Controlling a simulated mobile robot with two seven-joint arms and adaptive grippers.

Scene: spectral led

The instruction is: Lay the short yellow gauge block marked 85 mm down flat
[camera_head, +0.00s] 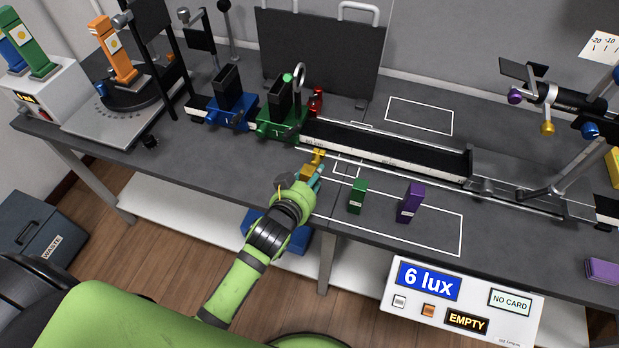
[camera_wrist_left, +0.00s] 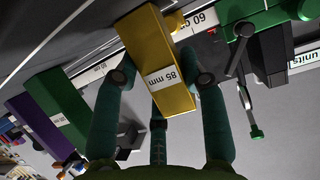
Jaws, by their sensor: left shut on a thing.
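The yellow gauge block (camera_wrist_left: 155,45) fills the middle of the left wrist view, with its "85 mm" label facing the camera. In the head view only a small part of the yellow block (camera_head: 306,171) shows beside my fingers. My left gripper (camera_head: 313,176) is at the bench's front edge area, left of the small white outlined square (camera_head: 346,169). Its teal fingers (camera_wrist_left: 162,78) are shut on the block, one on each side. I cannot tell whether the block touches the bench. My right gripper is not in view.
A green block (camera_head: 357,196) and a purple block (camera_head: 410,203) stand upright inside a white outline to the right. The black rail (camera_head: 385,150) with green (camera_head: 283,121) and blue (camera_head: 232,110) carriages lies behind. The lux meter box (camera_head: 463,303) is at front right.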

